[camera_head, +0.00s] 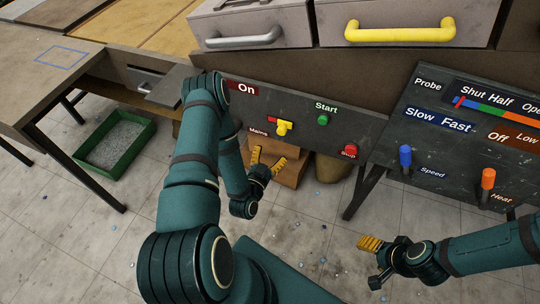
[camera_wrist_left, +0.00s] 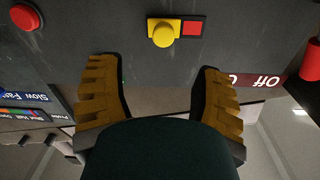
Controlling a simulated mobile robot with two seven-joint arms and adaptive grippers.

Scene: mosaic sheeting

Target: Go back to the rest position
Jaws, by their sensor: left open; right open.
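My left gripper (camera_head: 268,160) is in front of the dark control panel, just below the yellow Mains knob (camera_head: 284,128). Its two yellow-brown fingers are apart with nothing between them. In the left wrist view the open left gripper (camera_wrist_left: 160,98) has the yellow knob (camera_wrist_left: 164,32) beyond its fingertips, apart from them. My right gripper (camera_head: 372,244) is at the lower right, over the floor, open and empty; its fingers are partly seen from the side.
The panel has a green Start button (camera_head: 323,119) and a red Stop button (camera_head: 350,150). A second panel at right has a blue Speed lever (camera_head: 405,157) and an orange Heat lever (camera_head: 488,179). Drawers with grey (camera_head: 243,41) and yellow (camera_head: 400,31) handles are above. A green tray (camera_head: 140,154) is on the floor.

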